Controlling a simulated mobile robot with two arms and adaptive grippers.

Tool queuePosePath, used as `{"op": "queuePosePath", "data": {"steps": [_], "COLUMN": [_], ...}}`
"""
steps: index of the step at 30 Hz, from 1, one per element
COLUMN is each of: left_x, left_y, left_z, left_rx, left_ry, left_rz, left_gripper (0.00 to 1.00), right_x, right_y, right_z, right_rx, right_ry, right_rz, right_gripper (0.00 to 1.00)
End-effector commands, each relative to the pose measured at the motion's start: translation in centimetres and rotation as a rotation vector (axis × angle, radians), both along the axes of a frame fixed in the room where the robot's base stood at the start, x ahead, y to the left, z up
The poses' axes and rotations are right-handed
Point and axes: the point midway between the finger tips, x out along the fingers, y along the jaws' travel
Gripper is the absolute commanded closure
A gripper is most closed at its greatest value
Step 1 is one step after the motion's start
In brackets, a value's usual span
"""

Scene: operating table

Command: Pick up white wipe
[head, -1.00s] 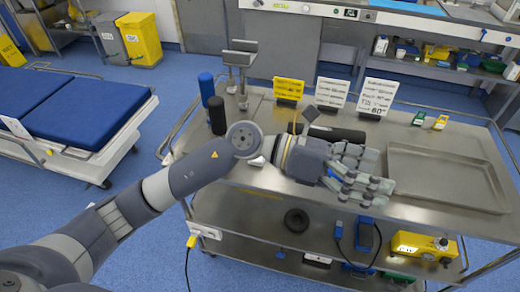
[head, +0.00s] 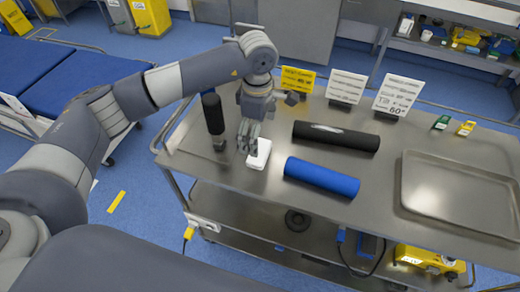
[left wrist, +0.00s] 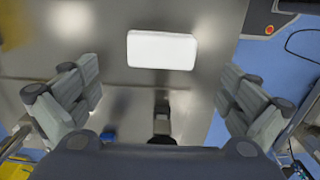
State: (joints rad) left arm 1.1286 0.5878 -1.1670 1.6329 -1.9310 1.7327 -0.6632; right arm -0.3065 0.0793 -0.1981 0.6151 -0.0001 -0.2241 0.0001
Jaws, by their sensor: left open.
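The white wipe (head: 259,154) is a small flat rounded block lying on the steel table top (head: 235,185) near its front left part. My left gripper (head: 249,139) points down just behind and above it, partly overlapping its edge in the head view. In the left wrist view the wipe (left wrist: 162,50) lies upper middle, between the two widely spread finger sets of the gripper (left wrist: 158,103). The gripper is open and empty. I cannot tell its exact height above the wipe. My right gripper is not in view.
A blue roll (head: 321,176) and a black roll (head: 336,136) lie to the right. Sign cards (head: 346,88) stand at the back. A steel tray (head: 455,222) occupies the right side.

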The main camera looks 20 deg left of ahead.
Motion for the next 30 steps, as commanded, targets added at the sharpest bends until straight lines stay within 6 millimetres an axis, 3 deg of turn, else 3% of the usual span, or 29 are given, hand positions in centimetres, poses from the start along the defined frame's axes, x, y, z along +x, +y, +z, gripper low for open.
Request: {"op": "queuePosePath", "data": {"steps": [2,5,15,23,24,28,30], "left_x": [0.0,-0.1,-0.6,-0.5,-0.5,-0.5,-0.5], "left_y": [0.0,-0.1,-0.6,-0.6,-0.6,-0.6,-0.6], "left_z": [-0.7,-1.3,-5.7,-6.3,-6.3,-6.2,-6.2], "left_rx": [0.000,-0.001,-0.003,-0.002,-0.002,-0.002,-0.002], "left_ry": [0.001,0.002,0.002,-0.001,-0.001,-0.001,-0.001], "left_rz": [-0.001,-0.001,-0.001,-0.001,-0.001,-0.001,-0.001], "left_gripper": [0.00,0.00,0.00,0.00,0.02,0.29,0.33], "right_x": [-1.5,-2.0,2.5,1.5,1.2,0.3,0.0], "right_y": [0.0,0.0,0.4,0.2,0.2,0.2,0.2], "right_z": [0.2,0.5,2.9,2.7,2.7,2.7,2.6], "right_rx": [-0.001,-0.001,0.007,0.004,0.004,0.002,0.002], "right_ry": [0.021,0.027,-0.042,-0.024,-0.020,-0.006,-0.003], "right_rz": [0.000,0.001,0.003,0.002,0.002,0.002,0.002], "right_gripper": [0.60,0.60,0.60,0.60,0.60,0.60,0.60]}}
